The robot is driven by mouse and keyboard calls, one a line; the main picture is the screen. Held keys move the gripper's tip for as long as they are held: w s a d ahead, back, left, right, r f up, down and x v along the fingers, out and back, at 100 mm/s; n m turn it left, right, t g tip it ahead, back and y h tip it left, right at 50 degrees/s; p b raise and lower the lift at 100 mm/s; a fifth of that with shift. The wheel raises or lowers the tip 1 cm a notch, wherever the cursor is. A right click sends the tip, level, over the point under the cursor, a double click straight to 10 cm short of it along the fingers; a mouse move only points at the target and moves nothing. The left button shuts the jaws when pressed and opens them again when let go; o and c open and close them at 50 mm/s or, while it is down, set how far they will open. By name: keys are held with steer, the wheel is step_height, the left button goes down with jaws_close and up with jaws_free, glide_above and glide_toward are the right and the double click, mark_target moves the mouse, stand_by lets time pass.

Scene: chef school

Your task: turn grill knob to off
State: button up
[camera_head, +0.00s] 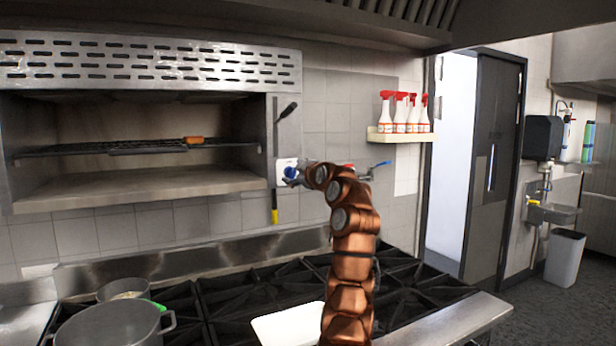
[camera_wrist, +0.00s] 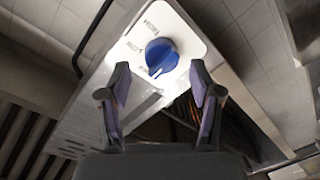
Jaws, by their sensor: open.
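The grill knob (camera_wrist: 161,57) is round and blue, on a white labelled plate (camera_wrist: 190,22) on the metal side panel of the grill. In the wrist view it sits just beyond my open fingertips (camera_wrist: 158,75), roughly between them, and the fingers do not appear to touch it. In the head view the knob (camera_head: 290,173) shows as a small blue spot at the end of my copper arm, which partly hides the plate and my gripper.
The grill (camera_head: 150,120) is an open metal unit with a rack inside. A black lever (camera_head: 287,112) stands above the plate. Below are burner grates (camera_head: 250,300) with a large pot (camera_head: 108,325). A shelf (camera_head: 400,135) holds spray bottles to the right.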

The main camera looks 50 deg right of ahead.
steer(key=shift+v, duration=0.95)
steer(key=v, duration=0.8)
steer(key=shift+s+a, duration=0.15)
steer(key=shift+s, duration=0.05)
stand_by(0.5)
